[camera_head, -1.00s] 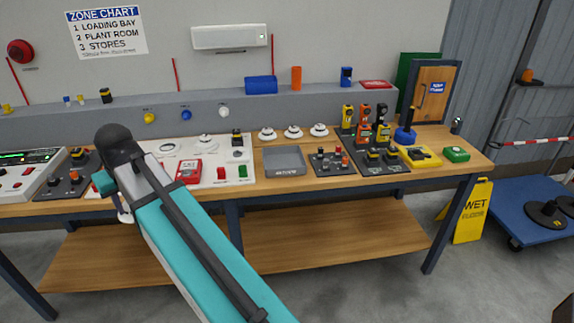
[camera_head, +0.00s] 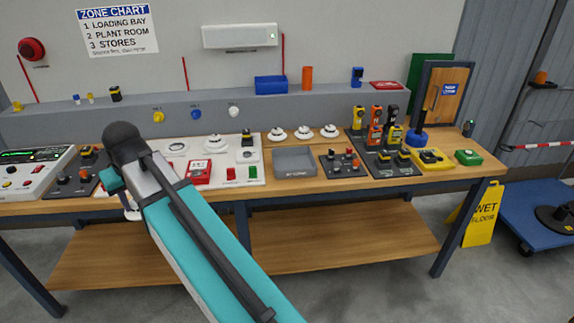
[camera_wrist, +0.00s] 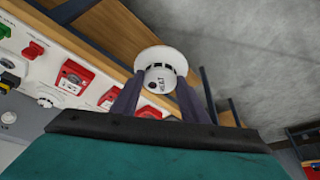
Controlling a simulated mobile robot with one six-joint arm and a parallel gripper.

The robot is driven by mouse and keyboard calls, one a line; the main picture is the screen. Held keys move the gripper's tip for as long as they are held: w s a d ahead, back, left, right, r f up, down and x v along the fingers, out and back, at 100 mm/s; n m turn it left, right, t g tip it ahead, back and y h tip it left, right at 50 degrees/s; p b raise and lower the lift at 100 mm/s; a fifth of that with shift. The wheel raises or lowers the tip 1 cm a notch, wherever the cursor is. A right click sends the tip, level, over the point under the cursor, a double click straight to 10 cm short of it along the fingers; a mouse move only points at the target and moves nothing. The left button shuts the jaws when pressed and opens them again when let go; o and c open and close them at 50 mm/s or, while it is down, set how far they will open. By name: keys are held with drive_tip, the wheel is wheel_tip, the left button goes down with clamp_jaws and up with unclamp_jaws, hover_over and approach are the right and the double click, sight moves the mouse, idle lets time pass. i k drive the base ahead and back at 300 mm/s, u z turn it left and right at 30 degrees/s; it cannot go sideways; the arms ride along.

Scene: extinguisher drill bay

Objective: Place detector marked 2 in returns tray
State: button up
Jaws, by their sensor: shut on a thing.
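My gripper (camera_wrist: 158,98) is shut on a white round detector (camera_wrist: 162,62), seen in the wrist view between the two dark fingers. There is a small dark mark on its face, too small to read surely. In the head view my arm hides most of the gripper, and a white bit of the held detector (camera_head: 133,212) shows at the table's front edge. The grey returns tray (camera_head: 296,174) lies on the table to the right of my gripper and looks empty. Three more white detectors (camera_head: 303,132) sit in a row behind the tray; their marks cannot be read.
A white board (camera_head: 225,172) with a red call point (camera_head: 198,172) and switches lies between my arm and the tray. A dark switch block (camera_head: 342,163) and a rack of several handheld devices (camera_head: 385,155) stand right of the tray. A control panel (camera_head: 30,170) is far left.

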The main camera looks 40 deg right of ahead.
sight(293, 166)
drive_tip(key=u, duration=0.05)
drive_tip(key=i, duration=0.95)
drive_tip(key=z, duration=0.1)
